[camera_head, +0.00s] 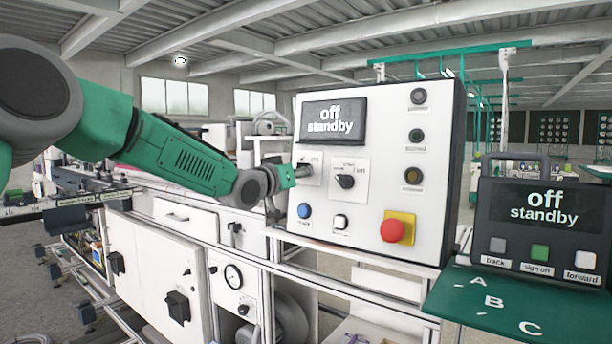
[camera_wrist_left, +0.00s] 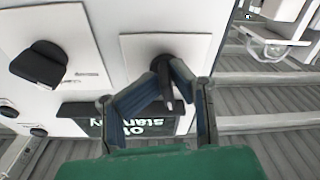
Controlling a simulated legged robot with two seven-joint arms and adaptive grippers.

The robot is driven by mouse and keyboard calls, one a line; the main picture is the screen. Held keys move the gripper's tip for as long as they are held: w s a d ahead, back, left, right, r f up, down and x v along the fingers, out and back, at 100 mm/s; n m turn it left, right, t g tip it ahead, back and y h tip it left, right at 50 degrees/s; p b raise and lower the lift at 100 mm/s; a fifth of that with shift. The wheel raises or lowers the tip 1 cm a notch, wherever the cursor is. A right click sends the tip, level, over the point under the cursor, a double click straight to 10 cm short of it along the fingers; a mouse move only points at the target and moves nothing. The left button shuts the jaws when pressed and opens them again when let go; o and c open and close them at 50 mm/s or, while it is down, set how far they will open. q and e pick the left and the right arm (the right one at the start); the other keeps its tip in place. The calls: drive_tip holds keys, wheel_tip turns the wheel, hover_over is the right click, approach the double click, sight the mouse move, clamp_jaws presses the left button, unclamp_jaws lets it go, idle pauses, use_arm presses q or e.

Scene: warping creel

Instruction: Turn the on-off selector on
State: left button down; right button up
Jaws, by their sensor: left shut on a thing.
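The white control panel (camera_head: 375,223) carries a display (camera_head: 331,121) reading "off standby". Two black selectors on pale plates sit below the display. My left gripper (camera_head: 300,172) is at the left selector, whose plate (camera_head: 315,160) shows partly behind the fingers. In the left wrist view, the gripper (camera_wrist_left: 166,92) is shut on this black selector knob (camera_wrist_left: 164,70), with a finger on each side. The other selector (camera_head: 345,181) is apart from the gripper; it also shows in the left wrist view (camera_wrist_left: 40,63). Selector labels are too small to read surely. My right gripper is not in view.
Below the selectors are a blue button (camera_head: 304,210), a white button (camera_head: 341,222) and a red emergency stop (camera_head: 392,231) on yellow. Round dark fittings line the panel's right side. A second display unit (camera_head: 540,207) at right also reads "off standby". White cabinets (camera_head: 150,258) stand below left.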

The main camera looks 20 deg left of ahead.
use_arm(q)
drive_tip(key=m, duration=0.1)
drive_tip(key=r+m, duration=0.1)
drive_tip(key=m, duration=0.1)
drive_tip(key=a+m+h, duration=0.1)
drive_tip(key=m, duration=0.1)
drive_tip(key=shift+w+r+p, duration=0.1)
drive_tip(key=shift+r+p, duration=0.15)
drive_tip(key=shift+p, duration=0.15)
drive_tip(key=m+g+h+p, duration=0.1)
drive_tip(key=m, duration=0.6)
drive_tip(key=shift+h, duration=0.3)
drive_tip(key=c, duration=1.6)
unclamp_jaws()
drive_tip(key=shift+c, duration=0.2)
drive_tip(key=shift+w+f, duration=0.1)
drive_tip(key=shift+f, duration=0.1)
drive_tip(key=shift+d+f, duration=0.1)
drive_tip(key=shift+f, duration=0.15)
